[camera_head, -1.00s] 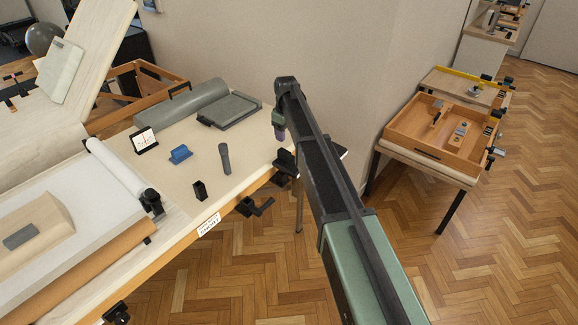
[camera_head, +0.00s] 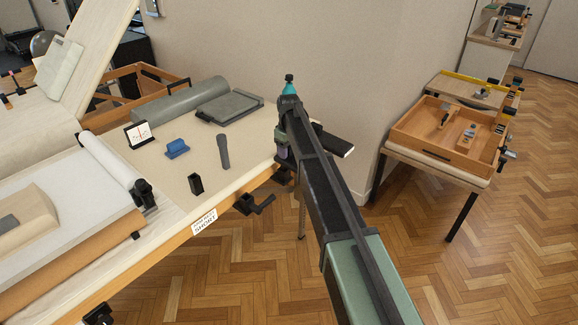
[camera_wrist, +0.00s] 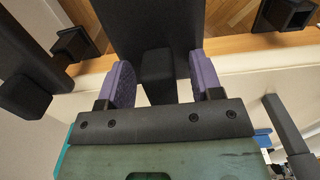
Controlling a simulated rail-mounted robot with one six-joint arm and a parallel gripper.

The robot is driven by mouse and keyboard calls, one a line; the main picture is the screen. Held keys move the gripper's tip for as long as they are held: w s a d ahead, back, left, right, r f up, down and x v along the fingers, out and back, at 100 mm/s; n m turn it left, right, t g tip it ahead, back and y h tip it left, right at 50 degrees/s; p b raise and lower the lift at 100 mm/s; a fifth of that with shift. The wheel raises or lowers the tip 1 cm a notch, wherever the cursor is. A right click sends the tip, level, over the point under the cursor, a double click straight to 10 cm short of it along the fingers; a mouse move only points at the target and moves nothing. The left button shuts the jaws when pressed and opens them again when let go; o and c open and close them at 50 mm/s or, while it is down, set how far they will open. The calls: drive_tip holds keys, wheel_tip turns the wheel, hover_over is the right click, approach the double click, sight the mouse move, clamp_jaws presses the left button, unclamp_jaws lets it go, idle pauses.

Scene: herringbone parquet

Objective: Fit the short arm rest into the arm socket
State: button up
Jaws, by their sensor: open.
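My gripper (camera_wrist: 162,76) has purple-padded fingers standing apart, with a dark block between them and a visible gap on each side. The block joins a broad dark board, apparently the short arm rest (camera_wrist: 148,25), which overlies the wooden table edge. Black sockets sit along the table edge, one in the head view (camera_head: 246,204) and two in the wrist view, right (camera_wrist: 290,14) and left (camera_wrist: 75,44). Whether the rest is seated cannot be told.
On the table are a dark upright post (camera_head: 223,152), a black holder (camera_head: 196,184), a blue block (camera_head: 177,148) and a grey bolster (camera_head: 180,101). A label (camera_head: 205,221) is on the front edge. A wooden tray table (camera_head: 440,157) stands right, across open floor.

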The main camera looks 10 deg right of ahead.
clamp_jaws()
wheel_tip(320, 180, up, 4)
drive_tip(key=p, duration=0.4)
drive_tip(key=shift+r, duration=0.1)
